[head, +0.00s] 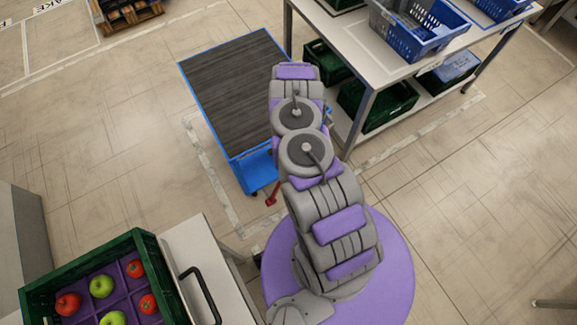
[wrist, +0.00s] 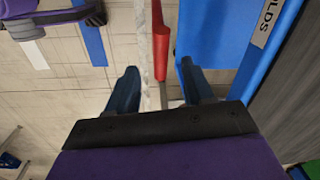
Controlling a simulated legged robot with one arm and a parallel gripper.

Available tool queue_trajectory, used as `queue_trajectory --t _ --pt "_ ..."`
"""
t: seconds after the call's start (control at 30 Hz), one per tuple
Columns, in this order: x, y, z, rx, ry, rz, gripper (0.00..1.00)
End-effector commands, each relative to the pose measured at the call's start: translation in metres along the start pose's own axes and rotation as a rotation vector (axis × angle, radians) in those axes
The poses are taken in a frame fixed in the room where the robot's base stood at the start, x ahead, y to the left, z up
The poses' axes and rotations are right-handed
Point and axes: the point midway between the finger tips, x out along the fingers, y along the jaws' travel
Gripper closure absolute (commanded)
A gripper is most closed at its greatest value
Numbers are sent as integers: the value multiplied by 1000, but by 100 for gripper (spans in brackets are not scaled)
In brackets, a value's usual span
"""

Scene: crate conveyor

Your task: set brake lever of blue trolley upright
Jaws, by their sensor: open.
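The blue trolley (head: 252,170) has a dark ribbed deck and stands left of my arm in the head view; its blue side also shows in the wrist view (wrist: 222,32). Its red brake lever (head: 272,194) sticks out at the trolley's near end, tilted rather than upright in the head view. In the wrist view the red lever (wrist: 160,42) appears in the gap between the fingertips, beside the blue side. My gripper (wrist: 158,82) is open, with nothing held. I cannot tell the depth between fingers and lever. In the head view my arm hides the gripper.
A workbench (head: 372,60) with blue and green crates stands right of the trolley. A green crate of apples and tomatoes (head: 148,250) is at the lower left, beside a white cabinet (head: 205,260). Tiled floor left of the trolley is free.

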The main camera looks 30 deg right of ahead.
Motion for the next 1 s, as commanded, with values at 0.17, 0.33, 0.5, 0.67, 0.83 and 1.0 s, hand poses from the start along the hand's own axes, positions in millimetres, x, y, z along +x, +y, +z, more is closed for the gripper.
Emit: queue_trajectory --t 0.17,0.33,0.5,0.67,0.83,1.0 --pt "34 0 0 -2 0 1 48" --pt "63 1 0 0 0 2 48" --pt "89 1 0 -2 -1 3 48" --pt "102 0 -1 0 1 1 48" --pt "106 -1 -1 0 1 -1 48" --pt "106 -1 0 0 0 -1 48"
